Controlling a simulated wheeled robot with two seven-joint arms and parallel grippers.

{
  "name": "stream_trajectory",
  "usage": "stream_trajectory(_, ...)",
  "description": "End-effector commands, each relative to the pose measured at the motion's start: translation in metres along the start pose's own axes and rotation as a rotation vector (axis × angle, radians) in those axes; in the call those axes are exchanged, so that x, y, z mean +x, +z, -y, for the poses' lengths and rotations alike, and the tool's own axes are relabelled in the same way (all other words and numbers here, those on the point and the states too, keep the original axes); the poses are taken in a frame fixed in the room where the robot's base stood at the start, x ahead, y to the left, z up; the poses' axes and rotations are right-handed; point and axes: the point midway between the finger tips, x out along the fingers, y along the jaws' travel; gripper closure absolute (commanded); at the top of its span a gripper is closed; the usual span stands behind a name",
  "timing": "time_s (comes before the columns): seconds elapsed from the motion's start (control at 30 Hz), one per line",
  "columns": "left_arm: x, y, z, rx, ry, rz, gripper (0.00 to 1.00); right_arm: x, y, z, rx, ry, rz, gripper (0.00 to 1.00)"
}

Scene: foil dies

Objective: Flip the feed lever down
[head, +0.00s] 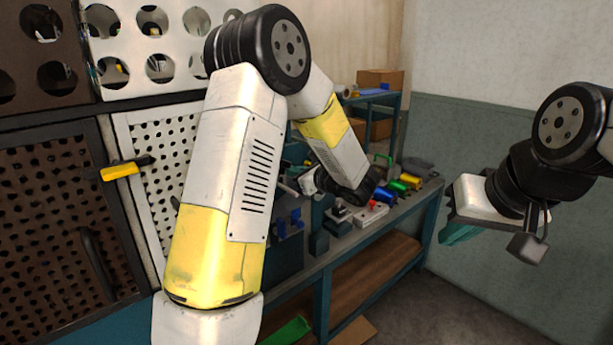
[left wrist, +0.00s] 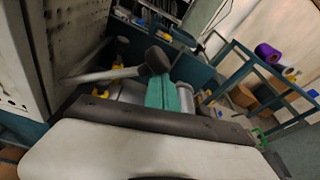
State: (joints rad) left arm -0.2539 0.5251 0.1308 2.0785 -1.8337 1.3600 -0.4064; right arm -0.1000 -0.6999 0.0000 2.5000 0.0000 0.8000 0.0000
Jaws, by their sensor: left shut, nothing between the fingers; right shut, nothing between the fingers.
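A grey lever arm with a dark rounded knob (left wrist: 158,60), which looks like the feed lever, shows in the left wrist view. Its bar runs left from the knob toward the pale panel. My left gripper (left wrist: 170,95) has its teal fingers together, with nothing between them. In that view the fingertips are just below the knob; I cannot tell whether they touch it. In the head view my left forearm hides much of this area, and the left fingers cannot be made out. My right gripper (head: 460,234) is shut and empty at the right, away from the bench.
A perforated cabinet with a yellow handle (head: 120,171) stands at the left. A teal bench (head: 340,252) holds a red-and-white box (head: 370,214) and several coloured spools (head: 397,187). Cardboard boxes (head: 380,78) sit behind. Open floor lies at the lower right.

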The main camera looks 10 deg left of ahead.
Motion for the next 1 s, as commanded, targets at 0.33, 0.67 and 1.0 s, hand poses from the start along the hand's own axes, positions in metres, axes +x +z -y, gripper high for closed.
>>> stream_trajectory(0.33, -0.004, 0.015, -0.005, -0.084, -0.022, 0.003, 1.0, 0.0, 0.0, 0.0, 0.0, 0.0, 0.0, 1.0)
stream_trajectory(0.67, -0.015, 0.061, -0.037, -0.36, -0.087, 0.002, 1.0, 0.0, 0.0, 0.0, 0.0, 0.0, 0.0, 1.0)
stream_trajectory(1.0, -0.015, 0.068, -0.043, -0.359, -0.084, 0.008, 1.0, 0.0, 0.0, 0.0, 0.0, 0.0, 0.0, 1.0)
